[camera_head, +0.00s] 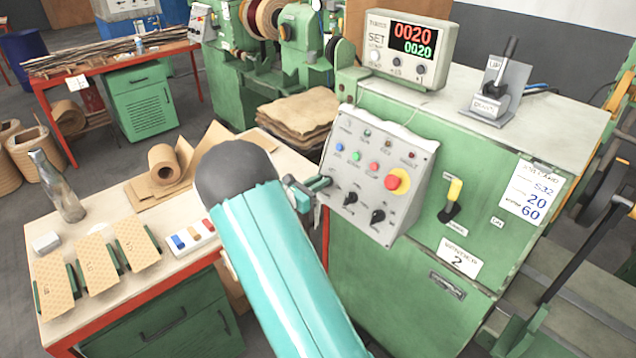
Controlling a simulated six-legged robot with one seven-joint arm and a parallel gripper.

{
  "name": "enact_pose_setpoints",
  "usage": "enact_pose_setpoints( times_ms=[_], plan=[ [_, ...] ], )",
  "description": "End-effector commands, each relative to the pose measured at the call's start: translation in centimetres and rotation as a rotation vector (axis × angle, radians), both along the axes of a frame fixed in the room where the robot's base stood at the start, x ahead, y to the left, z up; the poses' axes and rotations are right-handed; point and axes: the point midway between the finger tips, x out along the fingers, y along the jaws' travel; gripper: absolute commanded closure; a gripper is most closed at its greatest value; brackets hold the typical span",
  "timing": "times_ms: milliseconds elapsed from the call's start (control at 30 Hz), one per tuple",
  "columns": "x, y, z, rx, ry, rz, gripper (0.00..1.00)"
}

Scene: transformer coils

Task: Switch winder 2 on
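Winder 2 is the green cabinet (385,285) on the right, with a "WINDER 2" label (460,258) on its front. A sloped grey control box (413,210) on its left side carries small coloured buttons, a red knob on a yellow base (397,181) and black rotary knobs (378,216). A yellow-tipped lever (452,200) sits on the cabinet front, its yellow end up. A counter unit (405,48) on top shows lit digits, "0020" in red and green. My gripper (316,186) is at the box's left edge; contact and finger opening are unclear.
A black-handled lever (502,75) stands on the cabinet top. A workbench (120,290) at left holds a bottle (58,187), card pieces and a paper roll (166,165). Stacked brown sheets (300,116) lie behind my arm. Rails and a wheel flank the cabinet's right side.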

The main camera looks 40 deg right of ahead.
Motion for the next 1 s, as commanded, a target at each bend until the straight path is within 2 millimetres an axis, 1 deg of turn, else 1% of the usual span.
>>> enact_pose_setpoints(
  times_ms=[33,67,367,567,767,1000],
  plan=[
    [0.0,0.01,0.01,0.0,0.0,0.0,0.96],
    [0.0,0.01,0.01,0.0,0.0,0.0,1.0],
    [-0.02,0.03,0.01,0.0,-0.011,-0.005,1.0],
    [0.01,0.05,0.03,0.001,-0.067,-0.027,1.0],
    [0.01,0.08,-0.02,0.004,-0.183,-0.074,1.0],
    [0.0,0.1,-0.01,0.01,-0.383,-0.154,1.0]
  ],
)
